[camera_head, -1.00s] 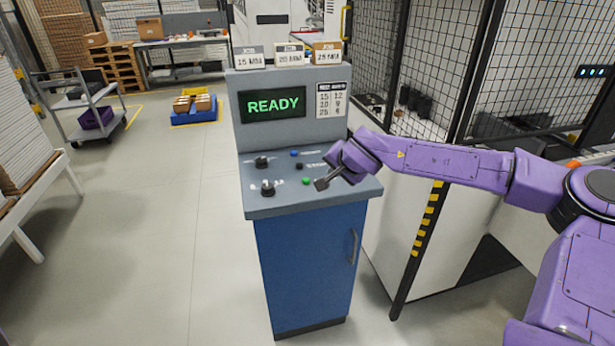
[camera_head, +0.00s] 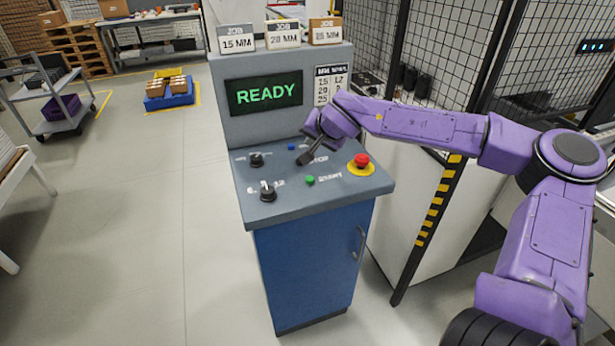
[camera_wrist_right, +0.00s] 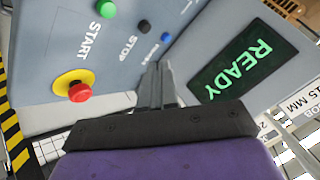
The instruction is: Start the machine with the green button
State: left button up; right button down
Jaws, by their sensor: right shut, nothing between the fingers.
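The control console (camera_head: 330,198) stands ahead with a sloped grey panel on a blue cabinet. Its screen (camera_head: 264,93) reads READY. The green button (camera_head: 310,180), labelled START, is on the panel's front half; it also shows at the top of the right wrist view (camera_wrist_right: 106,8). My right gripper (camera_head: 302,160) is shut and empty, above the panel behind the green button, near the black STOP button. In the right wrist view its fingers (camera_wrist_right: 155,82) point toward the panel near the blue button (camera_wrist_right: 166,37). My left gripper is not in view.
A red emergency button (camera_head: 362,160) on a yellow base sits right of the green one. Two black knobs (camera_head: 267,192) are on the panel's left. JOB signs (camera_head: 284,34) stand on top of the console. A mesh fence (camera_head: 440,60) is at the right.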

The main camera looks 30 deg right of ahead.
jog(key=f, duration=0.1)
jog(key=b, duration=0.8)
send_over(312, 180)
notch_tip(312, 180, down, 6)
jog(key=shift+f, duration=1.05)
dwell(0.6)
jog(key=shift+f, duration=0.4)
